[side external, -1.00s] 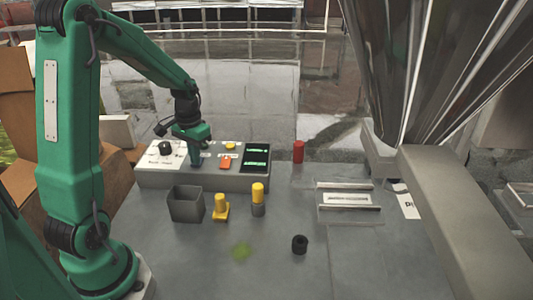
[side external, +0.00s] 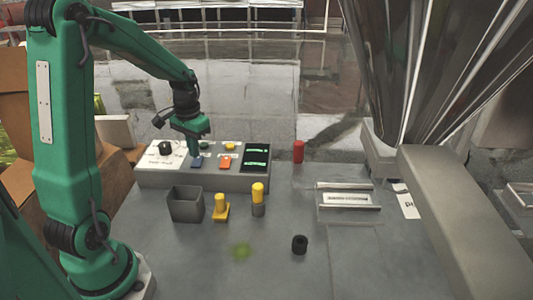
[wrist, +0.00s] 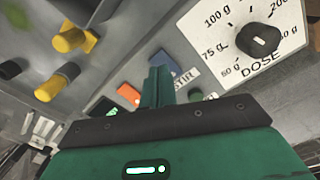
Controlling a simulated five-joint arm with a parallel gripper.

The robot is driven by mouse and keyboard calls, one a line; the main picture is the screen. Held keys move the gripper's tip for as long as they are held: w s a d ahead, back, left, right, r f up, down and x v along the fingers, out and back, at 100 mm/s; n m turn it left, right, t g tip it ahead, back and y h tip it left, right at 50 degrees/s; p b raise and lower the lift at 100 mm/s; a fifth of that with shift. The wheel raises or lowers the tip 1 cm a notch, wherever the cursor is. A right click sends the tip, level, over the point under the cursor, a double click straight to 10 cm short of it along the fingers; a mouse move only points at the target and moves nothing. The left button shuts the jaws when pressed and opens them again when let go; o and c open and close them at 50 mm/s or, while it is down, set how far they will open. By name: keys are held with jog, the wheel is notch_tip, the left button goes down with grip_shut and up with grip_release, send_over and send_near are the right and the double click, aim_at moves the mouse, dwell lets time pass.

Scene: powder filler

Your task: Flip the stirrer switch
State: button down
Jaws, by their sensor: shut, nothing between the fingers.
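The stirrer switch is a blue rocker (side external: 197,162) on the sloped top of the grey control box (side external: 215,181). In the wrist view the blue switch (wrist: 166,64) shows just behind my fingertips, beside the label STIR (wrist: 187,79). My gripper (side external: 194,154) is shut and empty, pointing down at the upper edge of the blue switch. In the wrist view my gripper (wrist: 158,72) covers part of the switch. I cannot tell whether the fingertips touch it.
An orange switch (side external: 225,162) sits right of the blue one, beside a dark display (side external: 257,158). A black dose dial (side external: 165,147) is at the left. A grey bin (side external: 186,204) and yellow-topped pieces (side external: 221,205) stand in front. A red cylinder (side external: 298,151) stands right.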

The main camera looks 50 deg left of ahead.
jog(key=shift+r, duration=2.15)
jog(key=s+d+r+m+t, duration=0.1)
jog(key=s+d+r, duration=0.3)
jog(key=d, duration=0.5)
jog(key=s+d+r+m+t, duration=0.2)
jog(key=s+d+r+t, duration=0.2)
jog(key=s+d, duration=0.3)
jog(key=d+r, duration=0.1)
jog(key=d, duration=0.2)
jog(key=shift+r+t, duration=0.2)
jog(key=shift+t, duration=0.1)
